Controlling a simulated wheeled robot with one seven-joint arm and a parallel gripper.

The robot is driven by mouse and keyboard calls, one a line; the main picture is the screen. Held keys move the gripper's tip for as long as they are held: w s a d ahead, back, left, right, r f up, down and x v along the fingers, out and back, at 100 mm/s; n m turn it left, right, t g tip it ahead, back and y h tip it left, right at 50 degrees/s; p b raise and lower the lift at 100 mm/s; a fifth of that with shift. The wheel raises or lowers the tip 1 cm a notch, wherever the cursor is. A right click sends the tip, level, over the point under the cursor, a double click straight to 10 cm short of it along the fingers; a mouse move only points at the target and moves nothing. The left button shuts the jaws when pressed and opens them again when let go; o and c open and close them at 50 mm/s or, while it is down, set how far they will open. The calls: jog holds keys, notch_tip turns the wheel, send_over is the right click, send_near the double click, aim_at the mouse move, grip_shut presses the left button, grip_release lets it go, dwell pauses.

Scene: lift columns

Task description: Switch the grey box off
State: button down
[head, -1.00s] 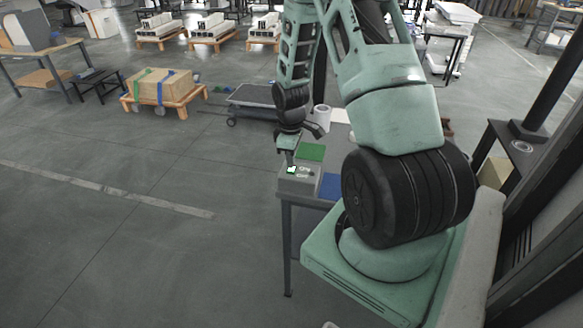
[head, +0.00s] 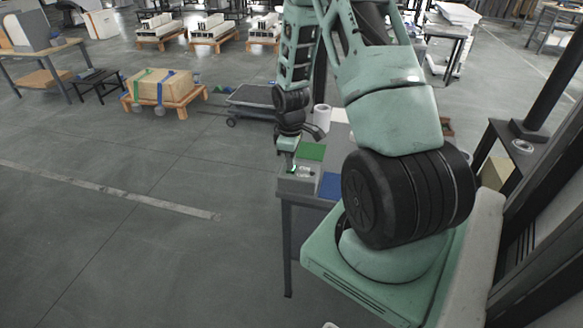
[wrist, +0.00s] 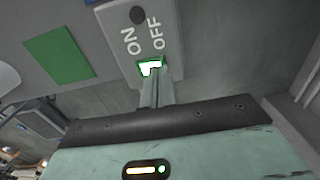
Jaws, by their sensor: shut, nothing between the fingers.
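The grey box (head: 300,187) sits at the near left corner of the table in the head view. In the wrist view the grey box (wrist: 148,40) shows ON and OFF lettering and a small white switch (wrist: 150,67) in a green frame. My gripper (wrist: 154,77) is shut and empty, its fingertips right at the switch and covering part of it. I cannot tell whether they touch it. In the head view my gripper (head: 291,168) is over the box's left part and hides most of the switch.
A green panel (head: 311,152) lies behind the box and a blue one (head: 331,186) to its right on the table. A white cylinder (head: 321,117) stands farther back. The floor left of the table is clear. A low cart (head: 252,97) stands beyond.

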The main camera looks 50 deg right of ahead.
jog(key=shift+f+b, duration=0.3)
jog(key=shift+f, duration=0.15)
jog(key=shift+r+p, duration=3.15)
jog(key=shift+r, duration=0.45)
